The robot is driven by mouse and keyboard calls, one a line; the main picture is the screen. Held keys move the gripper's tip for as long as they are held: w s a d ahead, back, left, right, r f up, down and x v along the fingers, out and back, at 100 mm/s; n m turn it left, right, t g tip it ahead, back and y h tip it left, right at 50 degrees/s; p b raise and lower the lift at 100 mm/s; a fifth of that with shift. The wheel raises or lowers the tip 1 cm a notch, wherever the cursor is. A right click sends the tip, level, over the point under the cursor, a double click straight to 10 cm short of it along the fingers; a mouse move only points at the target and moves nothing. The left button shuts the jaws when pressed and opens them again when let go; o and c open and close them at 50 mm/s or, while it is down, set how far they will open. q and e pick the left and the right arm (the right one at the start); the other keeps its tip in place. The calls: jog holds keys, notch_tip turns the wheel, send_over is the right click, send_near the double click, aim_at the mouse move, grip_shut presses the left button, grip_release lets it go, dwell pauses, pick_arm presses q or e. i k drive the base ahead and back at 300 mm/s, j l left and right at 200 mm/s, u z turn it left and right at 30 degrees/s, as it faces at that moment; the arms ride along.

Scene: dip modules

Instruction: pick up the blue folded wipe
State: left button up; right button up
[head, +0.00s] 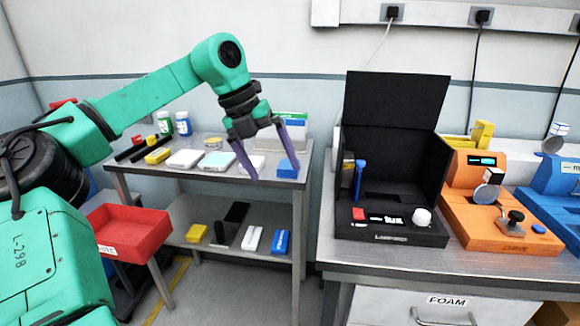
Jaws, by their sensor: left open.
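A small blue block-like thing, which looks like the blue folded wipe (286,169), lies on the top of the metal cart at its front right corner. My left gripper (272,174) is open and empty, pointing down over that corner with its purple fingers spread. In the picture the wipe shows between the fingertips, close to the right one, which partly overlaps it. I cannot tell whether they touch. My right gripper is out of view.
The cart top (228,145) also holds white pads, a yellow block (158,155), a round tin and bottles. Its lower shelf (270,215) holds several small items, one blue (281,241). A red bin (130,230) stands left; a bench with an open black case (395,232) stands right.

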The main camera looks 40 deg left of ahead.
aim_at(285, 169)
jog(key=i+j, duration=0.7)
jog(key=i, duration=0.15)
